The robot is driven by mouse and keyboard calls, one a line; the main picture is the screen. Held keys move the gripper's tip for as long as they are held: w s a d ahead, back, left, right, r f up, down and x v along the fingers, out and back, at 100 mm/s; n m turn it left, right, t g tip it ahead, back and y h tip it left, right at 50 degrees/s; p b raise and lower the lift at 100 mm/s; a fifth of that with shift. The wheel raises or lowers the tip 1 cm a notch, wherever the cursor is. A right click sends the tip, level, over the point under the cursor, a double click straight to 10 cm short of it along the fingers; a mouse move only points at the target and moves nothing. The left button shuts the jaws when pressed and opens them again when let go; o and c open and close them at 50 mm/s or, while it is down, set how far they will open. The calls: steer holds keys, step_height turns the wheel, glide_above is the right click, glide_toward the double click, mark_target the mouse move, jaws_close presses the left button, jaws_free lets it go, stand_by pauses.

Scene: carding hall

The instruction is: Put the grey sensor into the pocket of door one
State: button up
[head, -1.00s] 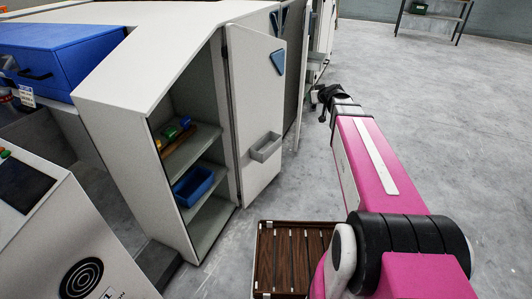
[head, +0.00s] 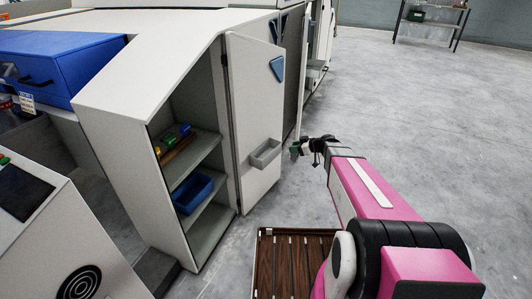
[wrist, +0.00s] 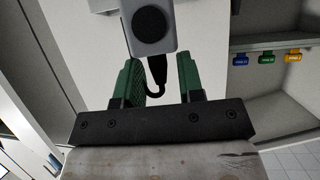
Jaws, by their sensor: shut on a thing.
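The grey sensor (wrist: 150,38), a light grey block with a round black face and a black cable, sits at the fingertips of my gripper (wrist: 158,68) in the wrist view. The green fingers are shut on it, and its cable hangs between them. In the head view my gripper (head: 297,148) is small, just right of the free edge of the open white door (head: 258,100). The sensor cannot be made out there. The grey pocket (head: 265,153) is fixed low on the door face, left of my gripper and apart from it. No door number is legible.
The open cabinet left of the door holds a blue bin (head: 193,193) and several small coloured items on a shelf (head: 195,152). A brown slatted tray (head: 262,262) lies below. A blue case (head: 70,65) stands at left.

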steer(key=w+a, duration=0.3)
steer(key=a, duration=0.2)
steer(key=w+a, duration=0.3)
steer(key=a, duration=0.2)
steer(key=w+a, duration=0.3)
steer(key=a, duration=0.1)
steer(key=shift+w+a, duration=0.25)
steer(key=shift+a, duration=0.15)
steer(key=shift+s+d+f, duration=0.1)
steer(key=shift+f, duration=0.5)
steer(key=shift+s+d+f, duration=0.1)
steer(key=shift+f, duration=2.5)
steer(key=shift+w+a+f, duration=0.1)
steer(key=shift+a+f, duration=0.1)
steer(key=shift+f, duration=0.15)
steer(key=o, duration=0.9)
steer(key=shift+r, duration=0.1)
